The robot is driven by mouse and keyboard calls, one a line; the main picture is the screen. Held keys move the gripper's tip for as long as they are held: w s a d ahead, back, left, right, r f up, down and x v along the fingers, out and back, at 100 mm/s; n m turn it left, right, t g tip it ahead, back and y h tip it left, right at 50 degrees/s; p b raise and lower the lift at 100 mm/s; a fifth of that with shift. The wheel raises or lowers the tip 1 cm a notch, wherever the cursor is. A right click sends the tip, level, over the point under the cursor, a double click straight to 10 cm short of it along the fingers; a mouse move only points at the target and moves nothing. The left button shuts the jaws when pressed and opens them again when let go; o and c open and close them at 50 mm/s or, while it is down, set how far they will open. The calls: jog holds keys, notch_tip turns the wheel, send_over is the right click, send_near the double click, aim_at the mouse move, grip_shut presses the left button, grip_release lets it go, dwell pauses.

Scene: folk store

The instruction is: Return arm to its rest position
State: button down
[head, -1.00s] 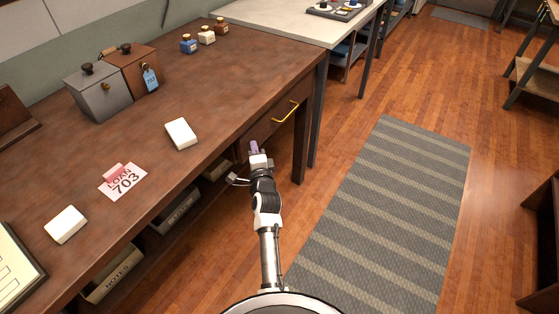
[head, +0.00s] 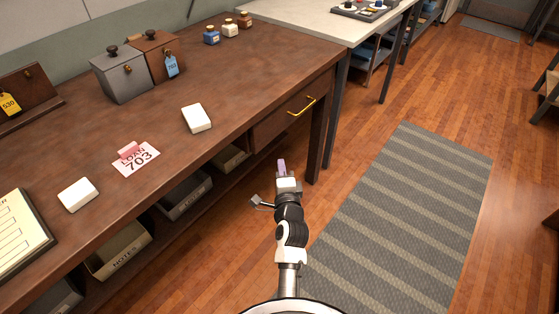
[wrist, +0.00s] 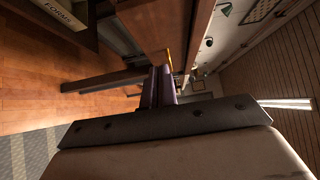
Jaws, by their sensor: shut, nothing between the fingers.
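My gripper (head: 282,166) is in front of the brown wooden desk (head: 85,215), over the floor and apart from the desk's front edge. In the head view my arm reaches up from the bottom middle. The gripper is shut and empty. In the wrist view its purple fingers (wrist: 158,87) are together, with the desk front and drawer beyond them.
A drawer with a yellow handle (head: 301,106) is near the gripper. A loan card (head: 136,160), white blocks (head: 197,118), a grey box (head: 122,75) and a brown box (head: 155,58) stand on the desk. Open floor and a striped rug (head: 400,225) lie right.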

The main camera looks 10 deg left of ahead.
jog(key=shift+s+d, duration=0.1)
jog(key=shift+s, duration=0.25)
